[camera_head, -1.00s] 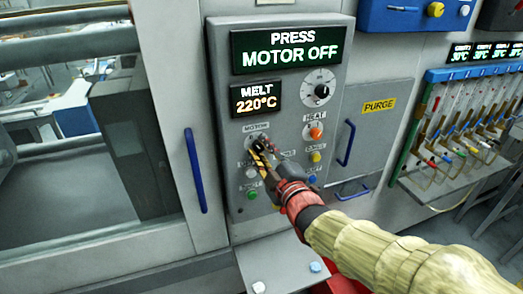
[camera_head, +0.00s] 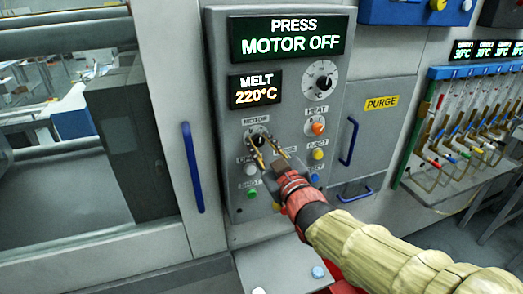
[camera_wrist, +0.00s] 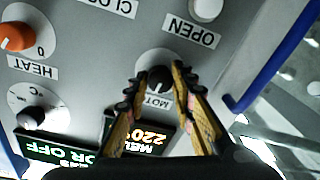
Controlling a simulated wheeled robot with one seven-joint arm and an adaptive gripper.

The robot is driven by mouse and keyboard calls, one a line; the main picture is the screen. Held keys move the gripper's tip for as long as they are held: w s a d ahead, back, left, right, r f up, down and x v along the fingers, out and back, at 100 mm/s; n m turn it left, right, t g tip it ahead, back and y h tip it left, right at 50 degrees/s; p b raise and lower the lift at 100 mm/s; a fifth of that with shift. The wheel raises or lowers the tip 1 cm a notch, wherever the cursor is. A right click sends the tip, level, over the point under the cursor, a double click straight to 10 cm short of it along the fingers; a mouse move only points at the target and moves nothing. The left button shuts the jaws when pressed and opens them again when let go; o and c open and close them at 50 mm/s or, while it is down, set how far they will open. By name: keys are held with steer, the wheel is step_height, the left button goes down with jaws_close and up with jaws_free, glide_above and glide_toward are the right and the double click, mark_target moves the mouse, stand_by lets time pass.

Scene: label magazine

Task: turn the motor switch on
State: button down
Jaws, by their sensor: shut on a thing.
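The motor switch is a dark knob on a pale round base, labelled MOTOR, on the grey control panel (camera_head: 295,200). In the head view the switch (camera_head: 258,138) lies at the left of the panel below the melt display. My gripper (camera_head: 268,140) reaches it from the lower right. In the wrist view the switch (camera_wrist: 159,78) shows between the two fingertips of my gripper (camera_wrist: 152,80), which is shut on it with one finger on each side. The fingers partly hide its base. The press display (camera_head: 290,36) reads MOTOR OFF.
An orange heat knob (camera_head: 317,127) and several coloured buttons sit close around my gripper. A black dial (camera_head: 322,84) is above. Blue door handles stand left (camera_head: 193,160) and right (camera_head: 348,142) of the panel. A melt display (camera_head: 255,91) reads 220°C.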

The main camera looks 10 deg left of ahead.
steer(key=m+b, duration=0.2)
steer(key=m, duration=0.4)
steer(key=shift+f+t, duration=0.15)
steer(key=shift+t, duration=0.15)
stand_by(0.4)
steer(key=c, duration=1.5)
jaws_free()
steer(key=shift+s, duration=0.1)
steer(key=v, duration=1.2)
